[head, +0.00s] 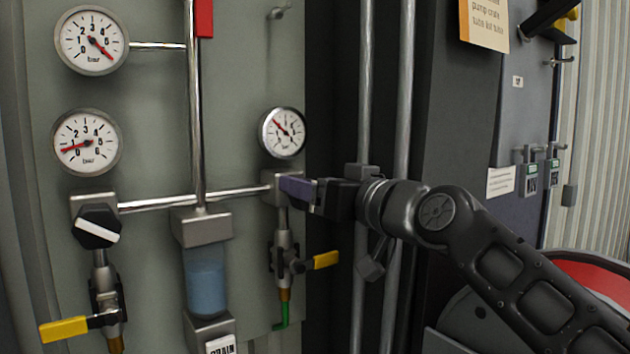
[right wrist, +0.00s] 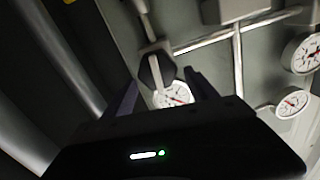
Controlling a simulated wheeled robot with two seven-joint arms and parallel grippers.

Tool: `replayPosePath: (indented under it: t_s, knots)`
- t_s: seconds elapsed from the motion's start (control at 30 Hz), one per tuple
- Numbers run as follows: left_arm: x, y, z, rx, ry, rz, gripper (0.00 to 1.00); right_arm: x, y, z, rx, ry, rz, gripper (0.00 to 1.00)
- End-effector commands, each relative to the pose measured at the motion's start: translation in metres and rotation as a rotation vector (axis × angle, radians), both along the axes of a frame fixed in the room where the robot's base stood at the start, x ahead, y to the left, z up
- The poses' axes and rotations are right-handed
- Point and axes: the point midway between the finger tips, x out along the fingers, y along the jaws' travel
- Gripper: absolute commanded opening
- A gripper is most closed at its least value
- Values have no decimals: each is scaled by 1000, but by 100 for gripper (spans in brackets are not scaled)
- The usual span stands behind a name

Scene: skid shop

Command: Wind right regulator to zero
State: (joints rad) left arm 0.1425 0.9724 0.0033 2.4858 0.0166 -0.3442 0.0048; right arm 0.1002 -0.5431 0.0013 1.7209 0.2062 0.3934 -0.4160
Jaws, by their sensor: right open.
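The right regulator (head: 268,178) sits on the right end of the horizontal pipe, its knob hidden by my right gripper in the head view. In the right wrist view its black hexagonal knob (right wrist: 152,75) with a pale bar shows between the fingertips. My right gripper (head: 292,188) is open at the regulator, one finger on each side of the knob; I cannot tell whether they touch it. The right gauge (head: 283,132) above has its red needle pointing to the upper left, off the low end; it also shows in the right wrist view (right wrist: 174,95). My left gripper is not in view.
The left regulator (head: 97,226) has a black knob with a white bar, below a gauge (head: 87,143) reading near zero. Another gauge (head: 91,40) reads high. A yellow valve handle (head: 326,260) hangs below my gripper. Vertical pipes (head: 402,90) stand behind my wrist.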

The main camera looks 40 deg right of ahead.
Motion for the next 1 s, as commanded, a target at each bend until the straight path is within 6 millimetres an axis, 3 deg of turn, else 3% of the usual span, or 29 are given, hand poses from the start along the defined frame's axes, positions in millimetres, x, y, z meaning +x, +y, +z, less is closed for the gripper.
replayPosePath:
  t_s: [0.17, 0.9, 1.0]
  knots:
    - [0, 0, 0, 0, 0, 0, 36, 0, 0, 0, 0, 0, 0, 66]
    - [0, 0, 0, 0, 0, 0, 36, -1, 0, 0, 0, 0, 0, 5]
    - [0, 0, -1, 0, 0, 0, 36, -1, 0, 0, -1, -1, 0, 5]
